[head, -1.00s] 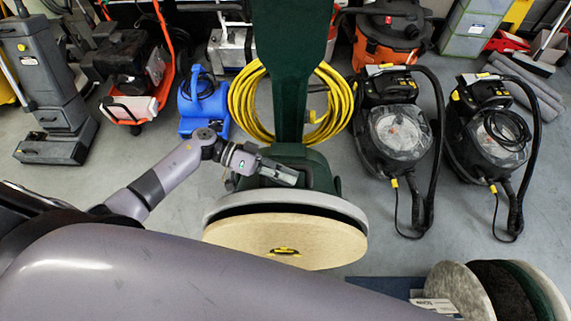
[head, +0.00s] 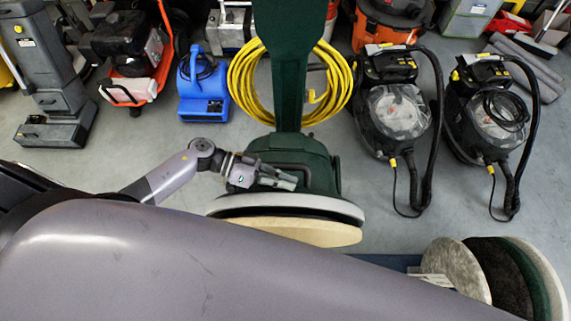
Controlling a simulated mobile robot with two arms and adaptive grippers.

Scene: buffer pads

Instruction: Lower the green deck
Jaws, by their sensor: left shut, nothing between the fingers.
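The green deck (head: 310,158) of an upright floor machine stands at the middle of the head view. It is tilted, its near side raised, with a grey-white rim and a tan round pad (head: 290,234) showing beneath it. A dark bar handle sits on the deck's front. My left gripper (head: 290,183) is shut and empty, at the left front of the deck, close to the handle and above the rim. I cannot tell whether it touches the deck. My right gripper is not in view.
A yellow cable (head: 245,90) hangs coiled on the machine's column. Two black vacuums (head: 398,110) stand to the right, a blue blower (head: 203,90) behind left. Several round pads (head: 505,275) stand on edge at the lower right. My own arm covers the lower left foreground.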

